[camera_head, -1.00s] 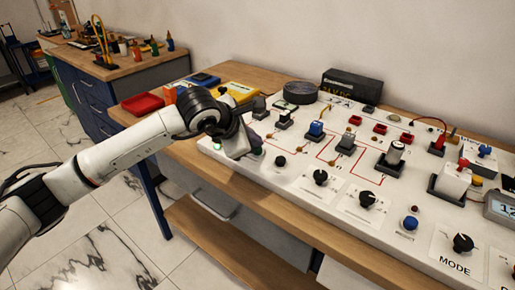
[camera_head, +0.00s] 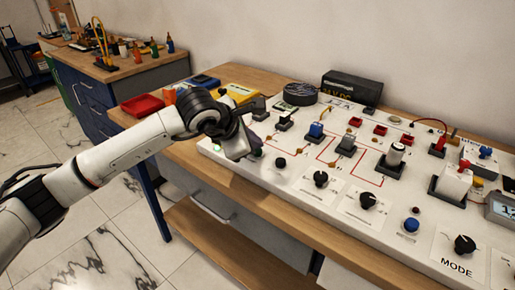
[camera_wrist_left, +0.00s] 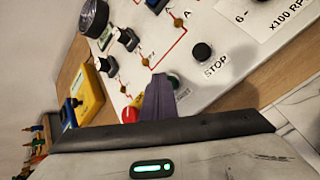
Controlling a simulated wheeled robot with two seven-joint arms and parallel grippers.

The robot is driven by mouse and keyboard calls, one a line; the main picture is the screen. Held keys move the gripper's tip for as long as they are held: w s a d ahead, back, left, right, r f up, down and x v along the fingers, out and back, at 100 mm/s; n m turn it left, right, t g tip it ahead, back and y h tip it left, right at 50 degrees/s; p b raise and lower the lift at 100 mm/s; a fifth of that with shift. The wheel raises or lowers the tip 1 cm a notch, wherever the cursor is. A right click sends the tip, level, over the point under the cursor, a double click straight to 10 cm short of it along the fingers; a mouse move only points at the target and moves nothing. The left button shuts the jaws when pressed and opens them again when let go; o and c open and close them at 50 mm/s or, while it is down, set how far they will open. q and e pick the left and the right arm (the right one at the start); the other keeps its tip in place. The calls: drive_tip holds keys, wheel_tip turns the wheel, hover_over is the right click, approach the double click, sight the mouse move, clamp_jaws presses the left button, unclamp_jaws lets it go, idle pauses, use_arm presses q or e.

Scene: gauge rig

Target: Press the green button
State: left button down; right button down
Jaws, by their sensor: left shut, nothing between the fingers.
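The green button (camera_wrist_left: 174,81) shows only in part in the left wrist view, partly covered by my left gripper's fingers. In the head view a dark green edge of it (camera_head: 257,152) shows just right of the gripper. My left gripper (camera_head: 242,150) is shut and empty, with its tips down at the front left part of the white panel. In the left wrist view the fingers (camera_wrist_left: 159,95) lie right beside or over the button. I cannot tell whether they touch it. My right gripper is not in view.
A black STOP button (camera_wrist_left: 202,52) sits close to the green one. A red knob (camera_wrist_left: 129,114) is on the other side of the fingers. The white panel (camera_head: 300,205) carries several knobs and switches. A red tray (camera_head: 142,104) stands on the bench behind the arm.

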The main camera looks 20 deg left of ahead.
use_arm(q)
drive_tip(key=shift+r, duration=0.65)
drive_tip(key=shift+r, duration=0.1)
wheel_tip(320, 180, up, 5)
drive_tip(key=p, duration=0.2)
drive_tip(key=shift+p, duration=0.3)
idle(0.3)
